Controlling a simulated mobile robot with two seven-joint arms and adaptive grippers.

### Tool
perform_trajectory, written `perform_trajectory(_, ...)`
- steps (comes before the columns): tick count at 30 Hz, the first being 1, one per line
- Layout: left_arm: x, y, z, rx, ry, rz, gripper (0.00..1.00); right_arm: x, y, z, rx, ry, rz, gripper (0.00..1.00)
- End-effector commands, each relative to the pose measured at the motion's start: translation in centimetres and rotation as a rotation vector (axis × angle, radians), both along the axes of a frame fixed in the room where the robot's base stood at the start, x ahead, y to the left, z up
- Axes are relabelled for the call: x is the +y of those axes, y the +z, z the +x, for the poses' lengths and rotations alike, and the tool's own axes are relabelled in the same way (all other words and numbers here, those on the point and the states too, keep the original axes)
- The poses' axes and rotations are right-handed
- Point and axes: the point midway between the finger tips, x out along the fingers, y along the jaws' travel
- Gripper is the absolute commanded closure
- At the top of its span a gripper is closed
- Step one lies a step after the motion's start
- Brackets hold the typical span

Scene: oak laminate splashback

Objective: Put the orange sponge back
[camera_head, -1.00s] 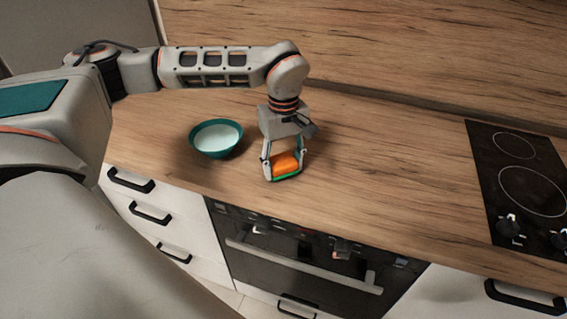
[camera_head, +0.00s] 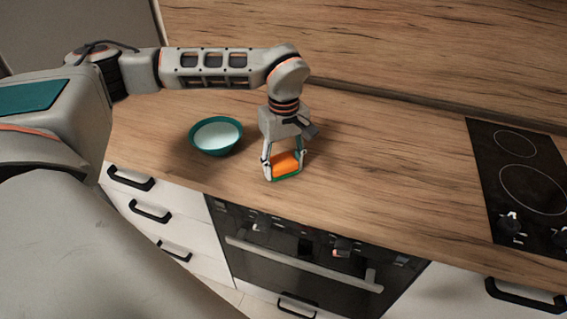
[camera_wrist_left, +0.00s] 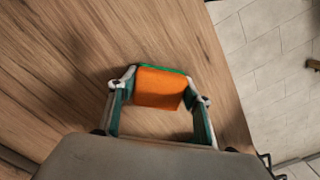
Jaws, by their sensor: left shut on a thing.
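The orange sponge (camera_head: 286,164) has a green edge layer and is between the fingers of my left gripper (camera_head: 284,170), over the counter near its front edge. In the left wrist view the sponge (camera_wrist_left: 159,87) spans the gap between the fingertips (camera_wrist_left: 159,92), and the gripper is shut on it. I cannot tell whether the sponge touches the counter. My right gripper is not in view.
A teal bowl with a pale inside (camera_head: 216,136) stands on the wooden counter (camera_head: 400,170), left of my left gripper. A black hob (camera_head: 520,185) is at the far right. The counter between gripper and hob is clear. An oven (camera_head: 310,262) and drawers (camera_head: 150,212) are below.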

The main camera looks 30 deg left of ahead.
Motion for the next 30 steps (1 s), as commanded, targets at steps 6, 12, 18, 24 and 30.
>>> perform_trajectory(6,0.0,-0.3,0.0,0.000,0.000,0.000,0.35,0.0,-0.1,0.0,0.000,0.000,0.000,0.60)
perform_trajectory(12,0.0,-0.3,0.0,0.000,0.000,0.000,0.31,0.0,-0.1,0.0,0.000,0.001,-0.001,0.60)
perform_trajectory(18,0.0,0.0,0.0,-0.001,0.000,0.000,0.31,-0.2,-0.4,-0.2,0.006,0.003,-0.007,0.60)
perform_trajectory(24,0.0,2.4,0.2,-0.006,0.000,0.001,0.31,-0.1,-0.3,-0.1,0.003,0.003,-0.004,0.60)
perform_trajectory(30,0.0,6.6,0.2,-0.006,0.001,0.000,0.31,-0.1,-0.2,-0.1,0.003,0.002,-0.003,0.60)
